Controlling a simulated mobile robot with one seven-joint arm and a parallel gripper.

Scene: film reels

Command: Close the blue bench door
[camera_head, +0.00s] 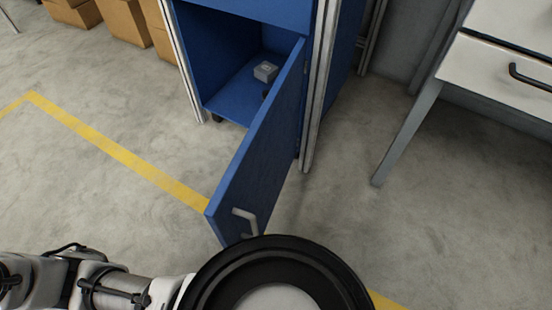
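The blue bench door (258,150) stands open, swung out toward me from its hinge side at the right post of the blue bench (250,12). Its light grey handle (245,218) is near the door's lower free end in the picture. Parts of my arm show along the bottom left edge of the picture. My gripper is not in view, so I cannot see whether it touches the door.
A white table with a drawer (500,65) and a grey leg stands at the right. Cardboard boxes (125,18) stand at the upper left. A yellow line (120,152) crosses the concrete floor. The floor left and right of the door is clear.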

